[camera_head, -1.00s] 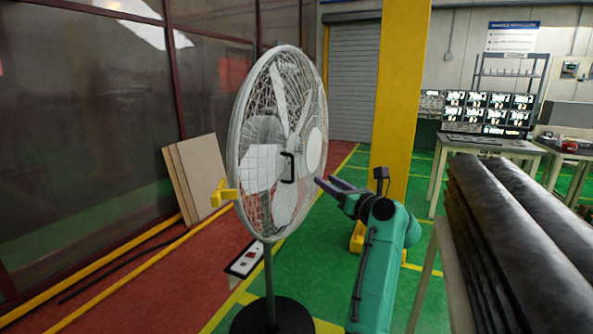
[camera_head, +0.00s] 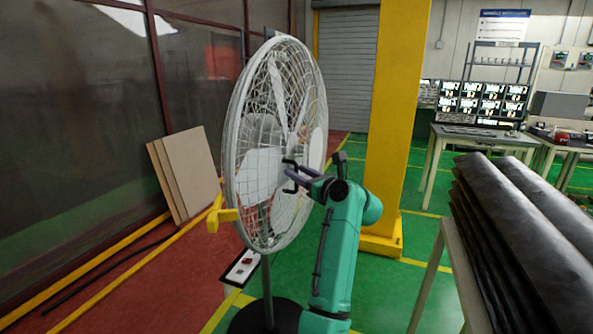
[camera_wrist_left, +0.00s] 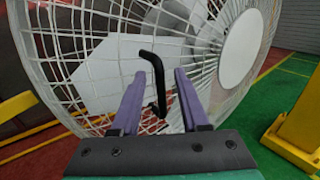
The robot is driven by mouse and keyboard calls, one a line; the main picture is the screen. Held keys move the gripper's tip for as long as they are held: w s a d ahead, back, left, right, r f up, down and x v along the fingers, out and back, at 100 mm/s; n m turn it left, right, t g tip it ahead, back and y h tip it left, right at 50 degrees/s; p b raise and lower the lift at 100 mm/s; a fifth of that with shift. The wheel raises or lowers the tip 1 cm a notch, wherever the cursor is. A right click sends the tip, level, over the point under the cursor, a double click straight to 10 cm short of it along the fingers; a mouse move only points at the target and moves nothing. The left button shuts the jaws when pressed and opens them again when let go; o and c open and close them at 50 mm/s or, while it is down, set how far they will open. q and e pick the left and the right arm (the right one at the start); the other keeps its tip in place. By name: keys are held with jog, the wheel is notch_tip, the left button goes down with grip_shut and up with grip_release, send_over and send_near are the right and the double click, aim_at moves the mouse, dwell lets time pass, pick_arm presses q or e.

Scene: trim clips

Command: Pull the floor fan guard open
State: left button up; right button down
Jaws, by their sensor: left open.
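The floor fan (camera_head: 262,130) stands upright on a dark round base, with a round white wire guard facing right. A black bar handle (camera_head: 289,162) sits on the guard's front. My left gripper (camera_head: 293,176) is at this handle, with purple fingers open. In the left wrist view the handle (camera_wrist_left: 158,75) stands between the two open fingers of the left gripper (camera_wrist_left: 159,76), with visible space on both sides. Whether a finger touches it cannot be told. The guard (camera_wrist_left: 90,45) fills much of that view behind the handle. My right gripper is not in view.
A yellow pillar (camera_head: 396,110) stands behind my arm. A table with long dark sheets (camera_head: 520,225) is at the right. Brown boards (camera_head: 186,175) lean at the left. Green floor is free beyond the pillar.

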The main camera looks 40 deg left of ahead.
pick_arm(q)
jog(key=shift+d, duration=0.15)
jog(key=shift+c, duration=1.3)
grip_shut()
